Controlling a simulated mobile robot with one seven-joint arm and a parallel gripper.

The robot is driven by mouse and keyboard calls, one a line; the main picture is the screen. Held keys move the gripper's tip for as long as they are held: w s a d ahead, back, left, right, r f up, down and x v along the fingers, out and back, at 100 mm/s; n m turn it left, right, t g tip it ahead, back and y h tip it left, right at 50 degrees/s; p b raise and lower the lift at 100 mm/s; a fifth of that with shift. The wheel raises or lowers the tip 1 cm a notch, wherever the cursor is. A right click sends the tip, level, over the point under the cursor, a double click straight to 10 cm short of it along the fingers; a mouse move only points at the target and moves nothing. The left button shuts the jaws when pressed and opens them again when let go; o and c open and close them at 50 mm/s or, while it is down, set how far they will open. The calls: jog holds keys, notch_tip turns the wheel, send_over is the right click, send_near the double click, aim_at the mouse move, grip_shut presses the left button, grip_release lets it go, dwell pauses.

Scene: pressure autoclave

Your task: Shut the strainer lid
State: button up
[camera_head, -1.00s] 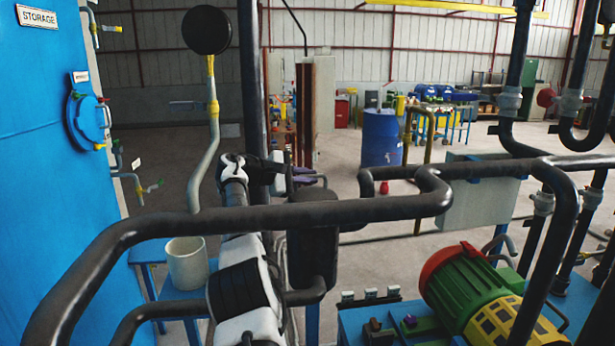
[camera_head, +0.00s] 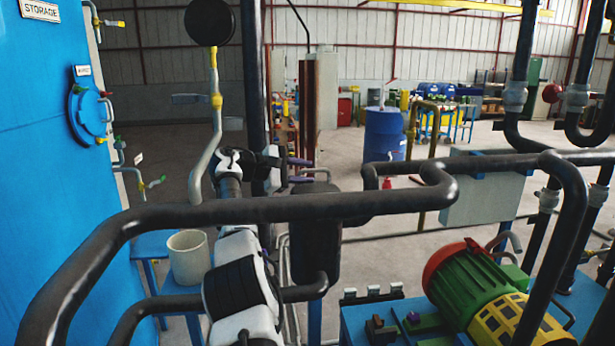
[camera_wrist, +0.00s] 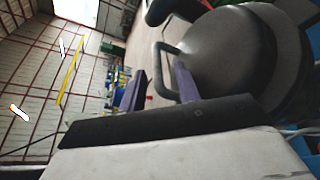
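The strainer (camera_head: 314,245) is a dark upright cylinder behind the thick black pipe, which crosses in front of its upper part. Its round grey lid (camera_wrist: 225,55) fills the upper right of the wrist view, with a U-shaped handle (camera_wrist: 162,70) at its edge. The lid appears to lie over the strainer's top; I cannot tell whether it is fully seated. My gripper (camera_wrist: 160,88) is open, its two purple fingers apart. One finger overlaps the handle and lid edge in the wrist view; contact is unclear. In the head view my gripper (camera_head: 300,170) is beside the strainer's top.
A thick black pipe (camera_head: 235,211) runs across the foreground. A green and yellow motor (camera_head: 480,293) is at lower right. A pale cup (camera_head: 188,257) stands on a blue table at left.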

jog(key=v, duration=1)
jog(key=shift+a+b, duration=0.3)
jog(key=shift+b, duration=0.05)
